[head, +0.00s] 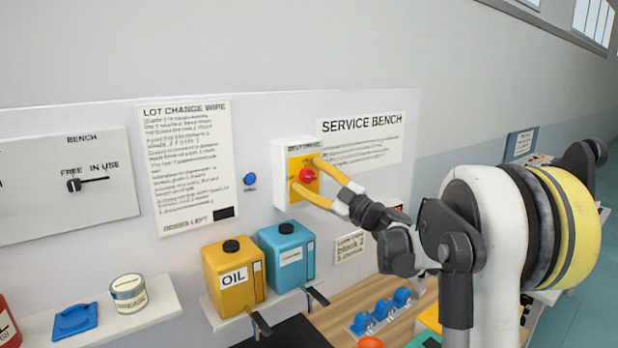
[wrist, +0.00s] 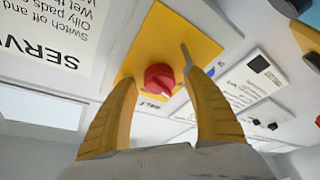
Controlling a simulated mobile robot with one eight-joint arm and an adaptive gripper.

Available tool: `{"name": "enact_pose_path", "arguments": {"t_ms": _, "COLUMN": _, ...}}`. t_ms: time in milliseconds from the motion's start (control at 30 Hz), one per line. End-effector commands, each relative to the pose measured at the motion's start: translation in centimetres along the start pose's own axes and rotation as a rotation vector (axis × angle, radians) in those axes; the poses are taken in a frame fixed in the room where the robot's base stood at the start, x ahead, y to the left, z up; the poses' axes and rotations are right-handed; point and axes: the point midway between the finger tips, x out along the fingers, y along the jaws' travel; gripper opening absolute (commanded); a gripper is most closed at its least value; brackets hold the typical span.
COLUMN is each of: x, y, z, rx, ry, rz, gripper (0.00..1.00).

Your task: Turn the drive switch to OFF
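The drive switch is a red round knob (head: 307,175) on a yellow plate, on the front of a white box (head: 285,172) fixed to the wall panel. The knob also shows in the wrist view (wrist: 160,77), with a ridge across its face. My gripper (head: 305,173) is in front of the box with its yellow fingers spread on either side of the knob. In the wrist view my gripper (wrist: 157,66) is open, and gaps show between the fingers and the knob. The labels on the yellow plate are too small or hidden to read the knob's position.
A blue button (head: 250,179) and a lot change sheet (head: 186,165) are left of the box. A yellow oil can (head: 234,279) and a blue can (head: 288,254) stand on a shelf below. A service bench sign (head: 361,140) is at the right.

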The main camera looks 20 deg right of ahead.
Motion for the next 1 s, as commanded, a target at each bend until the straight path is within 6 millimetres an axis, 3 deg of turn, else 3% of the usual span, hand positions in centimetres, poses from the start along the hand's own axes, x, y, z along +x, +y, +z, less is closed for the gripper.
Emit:
{"name": "enact_pose_path", "arguments": {"t_ms": 267, "x": -1.1, "y": 0.0, "z": 0.1, "rx": 0.000, "ry": -0.001, "rz": 0.001, "gripper": 0.59}}
{"name": "enact_pose_path", "arguments": {"t_ms": 700, "x": -10.1, "y": 0.1, "z": 0.1, "rx": -0.001, "ry": -0.003, "rz": 0.002, "gripper": 0.59}}
{"name": "enact_pose_path", "arguments": {"t_ms": 1000, "x": -12.1, "y": 0.0, "z": 0.0, "rx": 0.000, "ry": 0.000, "rz": 0.000, "gripper": 0.59}}
